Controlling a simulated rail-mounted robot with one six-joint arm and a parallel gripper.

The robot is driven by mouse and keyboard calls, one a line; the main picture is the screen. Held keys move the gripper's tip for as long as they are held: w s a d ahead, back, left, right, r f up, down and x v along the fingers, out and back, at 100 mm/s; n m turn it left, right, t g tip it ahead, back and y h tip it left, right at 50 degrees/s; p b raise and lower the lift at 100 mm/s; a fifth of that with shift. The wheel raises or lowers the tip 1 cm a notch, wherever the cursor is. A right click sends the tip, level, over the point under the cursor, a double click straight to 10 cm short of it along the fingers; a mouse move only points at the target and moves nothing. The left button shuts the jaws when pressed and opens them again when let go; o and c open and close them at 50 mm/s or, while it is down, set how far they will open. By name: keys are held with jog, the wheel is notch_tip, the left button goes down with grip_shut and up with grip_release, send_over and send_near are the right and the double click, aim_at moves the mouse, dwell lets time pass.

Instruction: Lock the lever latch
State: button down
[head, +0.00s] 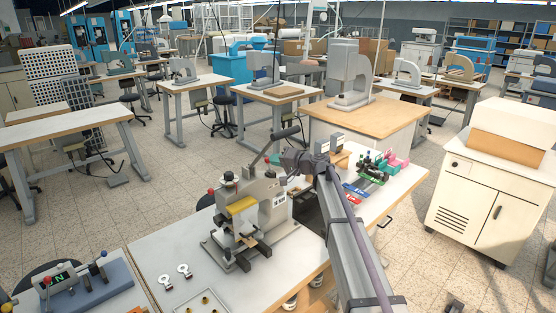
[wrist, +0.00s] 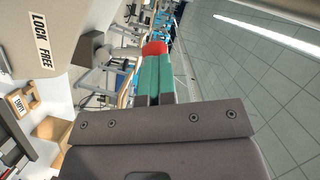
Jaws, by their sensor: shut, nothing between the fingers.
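A small red knob (head: 267,160) shows beside the press top, close to my gripper (head: 280,158). In the wrist view, the press's beige side carries a label reading LOCK and FREE (wrist: 40,41). My gripper (wrist: 154,72) is shut, its teal fingers together. A red rounded piece (wrist: 154,48) shows at their far end; I cannot tell whether they touch it. The latch's position is unclear.
The white bench (head: 165,255) carries two bulldog clips (head: 174,275) in front of the press. Pink and green items (head: 385,162) lie on the bench to the right. A wooden holder (wrist: 22,100) shows at the wrist view's left. A cream cabinet (head: 490,190) stands at right.

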jog(key=shift+a, duration=0.2)
dwell(0.5)
jog(key=w+p+v, duration=0.1)
jog(key=v, duration=0.5)
jog(key=w+d+r+p+v, duration=0.1)
jog(key=p+v, duration=0.1)
jog(key=v, duration=0.5)
jog(key=shift+r, duration=0.3)
